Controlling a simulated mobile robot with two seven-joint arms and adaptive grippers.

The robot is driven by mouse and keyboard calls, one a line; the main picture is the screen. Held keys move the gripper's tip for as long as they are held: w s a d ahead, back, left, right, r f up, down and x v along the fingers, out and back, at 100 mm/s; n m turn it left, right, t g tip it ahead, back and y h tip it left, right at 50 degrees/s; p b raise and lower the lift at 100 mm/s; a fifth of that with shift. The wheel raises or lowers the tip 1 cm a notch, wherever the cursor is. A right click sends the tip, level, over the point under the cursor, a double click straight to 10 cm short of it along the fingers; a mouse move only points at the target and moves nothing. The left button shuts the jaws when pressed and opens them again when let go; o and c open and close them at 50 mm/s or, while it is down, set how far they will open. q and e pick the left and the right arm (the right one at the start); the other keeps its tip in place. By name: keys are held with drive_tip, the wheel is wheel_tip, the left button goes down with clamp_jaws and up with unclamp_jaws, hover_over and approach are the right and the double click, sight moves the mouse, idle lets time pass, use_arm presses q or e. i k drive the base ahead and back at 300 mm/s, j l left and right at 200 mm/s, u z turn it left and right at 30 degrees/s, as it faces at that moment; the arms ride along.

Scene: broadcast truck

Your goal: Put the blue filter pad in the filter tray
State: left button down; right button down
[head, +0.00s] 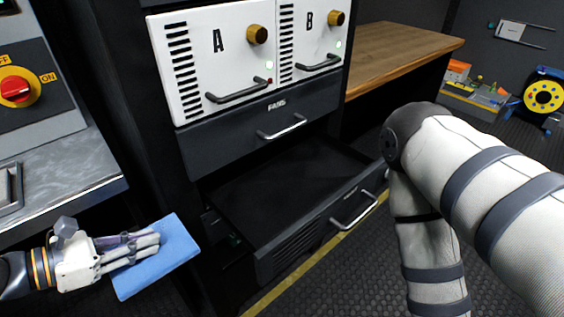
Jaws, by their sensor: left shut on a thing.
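The blue filter pad (172,262) is a flat light-blue slab at the lower left of the head view. My left gripper (150,250) is shut on it and holds it in the air, left of the open drawer. The fingers cover part of the pad's left side. A dark open drawer (308,232) at the bottom of the rack appears to be the filter tray; it is pulled out and its visible inside looks empty. My right arm crosses the right side of the view, and its gripper does not show.
Above the open drawer are a closed drawer labelled FANS (230,140) and white units A (207,58) and B (300,40) with handles and brass knobs. A grey console with a red switch (17,90) stands at left. A wooden bench (400,52) is behind.

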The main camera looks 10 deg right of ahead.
sight(293, 182)
drive_tip(key=i+l, duration=0.15)
drive_tip(key=l, duration=0.25)
drive_tip(key=i+l+z, duration=0.15)
drive_tip(key=l, duration=0.3)
drive_tip(key=i+l, duration=0.2)
drive_tip(key=l, duration=0.2)
